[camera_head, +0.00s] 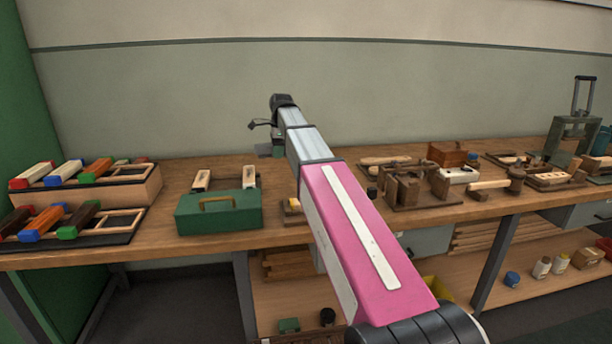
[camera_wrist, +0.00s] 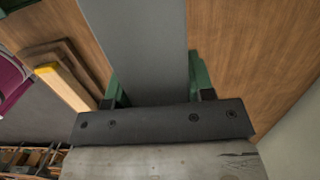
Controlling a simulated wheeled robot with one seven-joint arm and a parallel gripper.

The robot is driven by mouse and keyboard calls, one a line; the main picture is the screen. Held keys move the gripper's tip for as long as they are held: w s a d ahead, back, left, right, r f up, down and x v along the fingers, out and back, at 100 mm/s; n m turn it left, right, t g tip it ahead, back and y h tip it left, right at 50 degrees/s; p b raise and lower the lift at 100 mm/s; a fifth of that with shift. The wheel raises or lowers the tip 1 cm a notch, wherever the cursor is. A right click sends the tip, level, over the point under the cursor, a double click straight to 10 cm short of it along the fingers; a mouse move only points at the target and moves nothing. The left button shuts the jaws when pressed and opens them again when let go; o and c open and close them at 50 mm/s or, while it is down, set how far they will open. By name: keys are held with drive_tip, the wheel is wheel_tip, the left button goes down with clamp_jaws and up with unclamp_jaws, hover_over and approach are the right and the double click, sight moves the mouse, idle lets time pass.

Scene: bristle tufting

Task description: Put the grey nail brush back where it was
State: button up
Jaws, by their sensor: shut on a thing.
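My gripper (camera_wrist: 157,90) is shut, with its green fingers on either side of a flat grey block, which I take to be the grey nail brush (camera_wrist: 138,40). The block runs up out of the top of the wrist view, so its far end is hidden. In the head view my gripper (camera_head: 268,148) is small, at the back of the bench behind the green box, and partly hidden by my arm. Two brush racks, an upper one (camera_head: 140,186) and a lower one (camera_head: 125,222), stand at the left; each holds coloured blocks and has an open wooden frame at its right.
A green box with a handle (camera_head: 218,212) stands at the bench's front, with light wooden pieces behind it. Wooden tools and blocks (camera_head: 410,188) crowd the right half. The wooden bench (camera_head: 180,172) has bare wood between the racks and the green box.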

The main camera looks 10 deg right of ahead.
drive_tip(key=shift+w+a, duration=0.15)
drive_tip(key=shift+a, duration=0.05)
drive_tip(key=w+d+f, duration=0.1)
drive_tip(key=d+f, duration=0.1)
drive_tip(key=d, duration=0.1)
drive_tip(key=w+d+f, duration=0.2)
drive_tip(key=d, duration=0.1)
drive_tip(key=w+d+f, duration=0.1)
drive_tip(key=d+f, duration=0.1)
drive_tip(key=d, duration=0.2)
drive_tip(key=shift+w+f, duration=0.4)
drive_tip(key=shift+d+f, duration=0.15)
drive_tip(key=shift+f, duration=1.9)
drive_tip(key=shift+f, duration=0.1)
drive_tip(key=o, duration=0.9)
wheel_tip(320, 180, up, 12)
drive_tip(key=d, duration=0.1)
drive_tip(key=shift+d, duration=0.2)
